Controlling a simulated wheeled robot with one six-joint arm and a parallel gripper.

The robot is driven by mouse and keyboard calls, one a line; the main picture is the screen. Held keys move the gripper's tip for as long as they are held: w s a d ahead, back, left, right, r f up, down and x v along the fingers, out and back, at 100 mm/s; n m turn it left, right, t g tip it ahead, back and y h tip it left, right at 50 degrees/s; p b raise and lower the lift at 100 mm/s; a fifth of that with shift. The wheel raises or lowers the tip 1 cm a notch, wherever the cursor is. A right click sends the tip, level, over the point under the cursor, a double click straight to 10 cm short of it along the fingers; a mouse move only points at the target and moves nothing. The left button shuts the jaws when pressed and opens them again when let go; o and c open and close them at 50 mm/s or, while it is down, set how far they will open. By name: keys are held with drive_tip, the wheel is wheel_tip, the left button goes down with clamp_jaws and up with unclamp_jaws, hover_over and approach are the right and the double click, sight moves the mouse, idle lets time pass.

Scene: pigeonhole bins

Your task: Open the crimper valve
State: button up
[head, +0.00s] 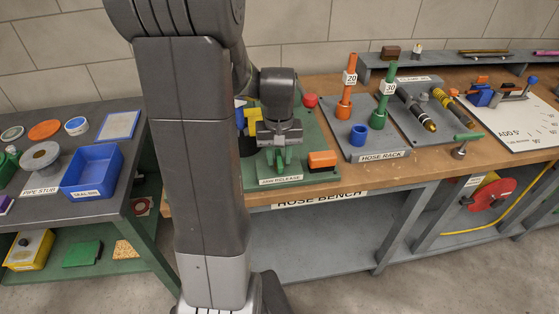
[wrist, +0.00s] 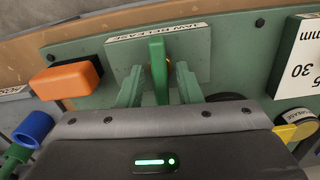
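The crimper is a green board (head: 318,148) on the bench, with a label reading JAW RELEASE (head: 281,180) near its front edge. In the wrist view, a bright green upright lever (wrist: 158,68) stands beside that label; I take it for the valve handle. My gripper (wrist: 160,82) is open, with one pale green finger on each side of the lever. Small gaps show between the fingers and the lever. In the head view, my gripper (head: 278,158) is low over the board, and the lever cannot be told apart from the fingers.
An orange block on a black base (head: 322,159) sits right of my gripper on the board. A red knob (head: 310,101) is behind it. A hose rack (head: 365,150) with orange and green posts stands to the right. A blue bin (head: 92,172) is on the left table.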

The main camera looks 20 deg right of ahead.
drive_tip(key=shift+o, duration=0.4)
wheel_tip(320, 180, up, 6)
drive_tip(key=p, duration=0.5)
drive_tip(key=shift+r, duration=0.1)
wheel_tip(320, 180, up, 14)
idle(0.3)
drive_tip(key=shift+f, duration=0.25)
drive_tip(key=b, duration=0.1)
hover_over(279, 158)
wheel_tip(279, 158, down, 15)
drive_tip(key=shift+f, duration=0.2)
drive_tip(key=shift+f+b, duration=0.6)
drive_tip(key=shift+b, duration=0.1)
drive_tip(key=shift+r, duration=0.1)
